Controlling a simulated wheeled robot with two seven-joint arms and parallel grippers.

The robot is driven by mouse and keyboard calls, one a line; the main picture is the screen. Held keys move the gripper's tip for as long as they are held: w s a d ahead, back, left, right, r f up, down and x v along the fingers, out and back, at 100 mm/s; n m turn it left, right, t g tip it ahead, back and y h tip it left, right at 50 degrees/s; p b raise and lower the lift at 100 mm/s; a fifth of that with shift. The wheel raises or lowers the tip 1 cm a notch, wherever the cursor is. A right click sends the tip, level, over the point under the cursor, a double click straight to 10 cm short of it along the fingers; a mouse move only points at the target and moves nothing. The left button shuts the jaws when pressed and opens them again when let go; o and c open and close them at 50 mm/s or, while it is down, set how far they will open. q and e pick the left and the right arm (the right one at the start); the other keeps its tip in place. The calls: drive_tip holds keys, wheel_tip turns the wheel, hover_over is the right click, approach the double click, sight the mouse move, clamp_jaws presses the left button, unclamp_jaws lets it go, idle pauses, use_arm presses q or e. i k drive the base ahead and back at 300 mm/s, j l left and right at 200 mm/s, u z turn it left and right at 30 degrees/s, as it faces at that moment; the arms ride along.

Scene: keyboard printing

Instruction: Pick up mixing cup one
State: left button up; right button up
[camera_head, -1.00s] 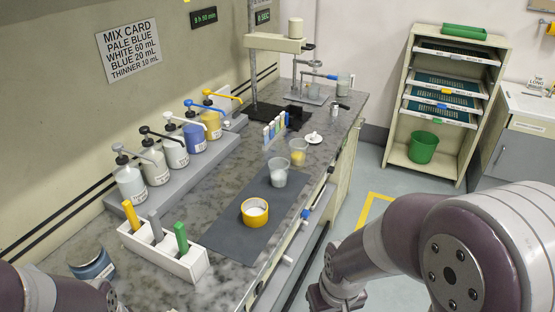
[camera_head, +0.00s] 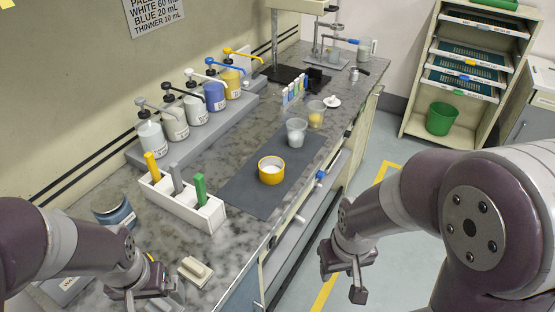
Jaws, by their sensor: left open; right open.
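A translucent cup (camera_head: 296,133) stands upright on the dark mat (camera_head: 240,190) on the bench. A second translucent cup (camera_head: 316,115) with something yellow in it stands just behind it. I see no label that tells which is mixing cup one. A yellow-banded round pot (camera_head: 271,171) with white inside stands on the mat in front of them. My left gripper (camera_head: 153,292) is open and empty over the near left of the bench. My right gripper (camera_head: 343,278) is open and empty, off the bench's right edge. Neither gripper is near the cups.
A white rack (camera_head: 183,205) with yellow, grey and green handles stands left of the mat. Pump bottles (camera_head: 215,97) line the wall. A blue-banded can (camera_head: 115,213) and a pale block (camera_head: 195,270) lie near my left arm. Shelves with a green bucket (camera_head: 441,119) stand back right.

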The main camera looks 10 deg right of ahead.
sight(296, 127)
drive_tip(key=k, duration=0.4)
drive_tip(key=i+l+u, duration=0.15)
drive_tip(key=u, duration=0.25)
drive_tip(key=i+l+u, duration=0.1)
drive_tip(key=u, duration=0.3)
drive_tip(key=l+u, duration=0.35)
drive_tip(key=i+l, duration=0.15)
drive_tip(key=l, duration=0.25)
drive_tip(key=i+l+u, duration=0.15)
drive_tip(key=l, duration=0.25)
drive_tip(key=i+l, duration=0.1)
drive_tip(key=l, duration=0.3)
drive_tip(key=i+l+u, duration=0.15)
drive_tip(key=l, duration=0.25)
drive_tip(key=i+l, duration=0.1)
drive_tip(key=l, duration=0.35)
drive_tip(key=u, duration=0.05)
